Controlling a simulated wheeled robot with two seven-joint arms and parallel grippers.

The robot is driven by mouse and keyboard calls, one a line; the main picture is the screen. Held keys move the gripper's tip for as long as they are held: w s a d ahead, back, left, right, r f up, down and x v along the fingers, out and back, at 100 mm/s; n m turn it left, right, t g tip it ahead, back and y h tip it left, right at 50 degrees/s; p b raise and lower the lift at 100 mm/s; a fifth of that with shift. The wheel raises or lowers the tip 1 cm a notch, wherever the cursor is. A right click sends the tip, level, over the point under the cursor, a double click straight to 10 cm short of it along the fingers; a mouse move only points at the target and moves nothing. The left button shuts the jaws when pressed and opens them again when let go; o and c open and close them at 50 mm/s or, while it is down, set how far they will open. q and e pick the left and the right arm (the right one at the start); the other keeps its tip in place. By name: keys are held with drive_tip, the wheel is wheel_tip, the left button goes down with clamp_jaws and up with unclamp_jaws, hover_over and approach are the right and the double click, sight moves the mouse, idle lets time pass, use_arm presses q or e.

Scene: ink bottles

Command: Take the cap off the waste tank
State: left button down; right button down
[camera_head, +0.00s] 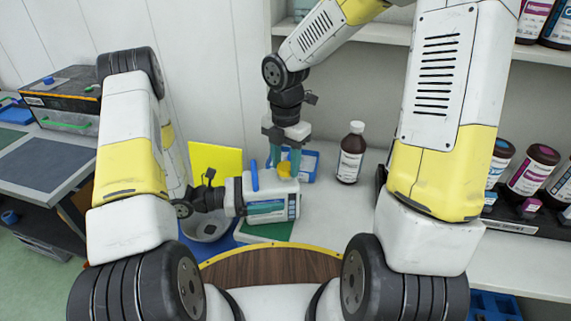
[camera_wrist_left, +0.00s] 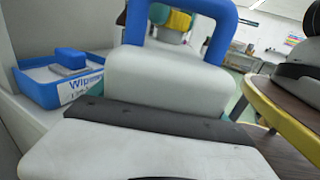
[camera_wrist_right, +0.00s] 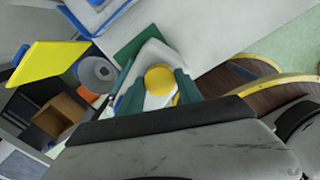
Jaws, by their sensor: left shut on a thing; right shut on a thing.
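The waste tank (camera_head: 291,203) is white with a blue handle (camera_head: 254,177) and stands over a green mat. My left gripper (camera_head: 265,208) comes in from the left and is shut on the tank's body. The tank's handle also shows close up in the left wrist view (camera_wrist_left: 215,35). My right gripper (camera_head: 284,158) reaches down from above, its teal fingers shut on the yellow cap (camera_head: 284,169) at the top of the tank. In the right wrist view the cap (camera_wrist_right: 160,78) sits between the two fingers. Whether it is seated or loose I cannot tell.
A blue wipes box (camera_head: 309,164) is behind the tank. A brown bottle (camera_head: 351,155) stands to its right, with free table between. A grey bowl (camera_head: 205,228) and a yellow sheet (camera_head: 217,158) are to the left. Several bottles stand in a rack (camera_head: 510,226) at the right.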

sight(286, 166)
drive_tip(key=shift+r, duration=0.8)
drive_tip(key=shift+r, duration=2.05)
use_arm(q)
unclamp_jaws()
drive_tip(key=shift+a, duration=0.1)
